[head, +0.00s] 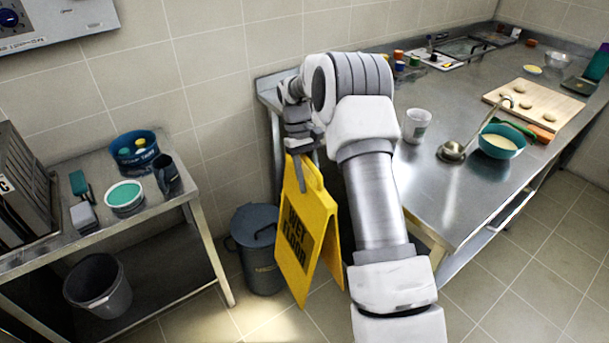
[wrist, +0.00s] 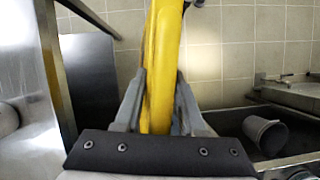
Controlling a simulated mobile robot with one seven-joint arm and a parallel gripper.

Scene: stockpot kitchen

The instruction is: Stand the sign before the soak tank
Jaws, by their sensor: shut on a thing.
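The yellow wet floor sign (head: 300,232) hangs below my gripper (head: 300,150) in the head view, its two panels spread apart a little. My gripper (wrist: 162,105) is shut on the sign's top edge, and the yellow sign (wrist: 163,60) fills the space between the fingers in the wrist view. I cannot tell whether its lower edge touches the floor.
A steel worktable (head: 440,190) with a cup (head: 416,125), a ladle and a bowl (head: 502,140) stands to the right. A steel shelf unit (head: 40,250) at left holds tubs above and a grey bucket (head: 98,286) below. Tiled floor (head: 225,320) is open in front.

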